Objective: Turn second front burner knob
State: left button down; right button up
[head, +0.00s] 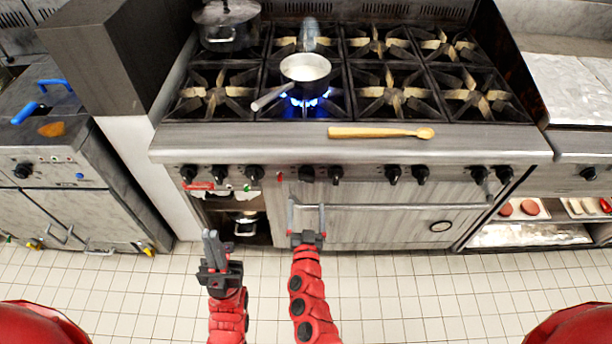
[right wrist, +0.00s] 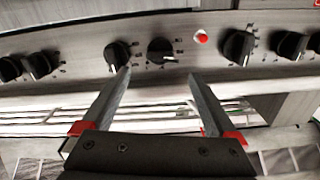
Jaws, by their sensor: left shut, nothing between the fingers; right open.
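The stove (head: 450,145) carries a row of black knobs along its front panel. One knob (head: 307,174) lies straight ahead of my right gripper (head: 306,212), with another knob (head: 335,174) just to its right. My right gripper is open and empty, its fingers pointing at the panel. In the right wrist view the same gripper (right wrist: 158,74) has a knob (right wrist: 161,50) beyond the gap between its fingertips; a neighbouring knob (right wrist: 117,55) is by the left fingertip. No contact is visible. No label shows which knob is the second front burner's. My left gripper (head: 212,240) is shut and empty, lower left.
A small pot (head: 305,68) stands over blue flames on the second front burner. A wooden spoon (head: 375,132) lies on the stove's front ledge. A large pot (head: 227,25) stands at back left. The oven handle (head: 400,207) runs below the knobs.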

aim_at(307, 182)
jog(key=w, duration=1.1)
jog(key=c, duration=1.3)
